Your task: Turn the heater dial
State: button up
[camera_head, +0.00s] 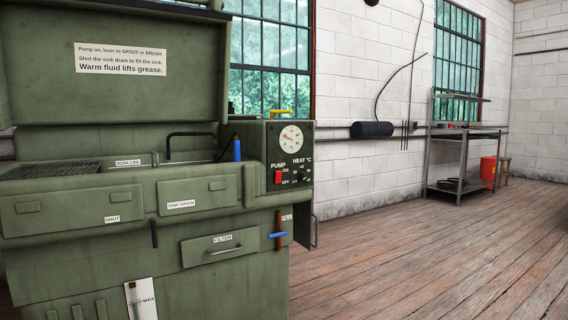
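The heater dial (303,175) is a small dark knob on the control panel at the right end of the green parts washer (60,230). It sits below the "HEAT °C" lettering, with small white marks around it. Its pointer setting is too small to read. Just left of it is the red pump switch (278,177), marked ON and OFF. A round white gauge (291,139) with a red needle is above them. My gripper is not in view.
A blue-handled lever (278,235) and a filter drawer (220,248) are on the washer's front. A sink with a raised lid is at left. A metal shelf bench (463,135) and red bucket (488,170) stand far right. The wooden floor between is clear.

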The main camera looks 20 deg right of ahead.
aim_at(303, 176)
jog(key=z, duration=0.3)
jog(key=k, duration=0.5)
jog(key=z, duration=1.35)
jog(key=i, duration=0.7)
jog(key=u, duration=0.65)
jog(key=i, duration=0.6)
jog(key=u, duration=0.65)
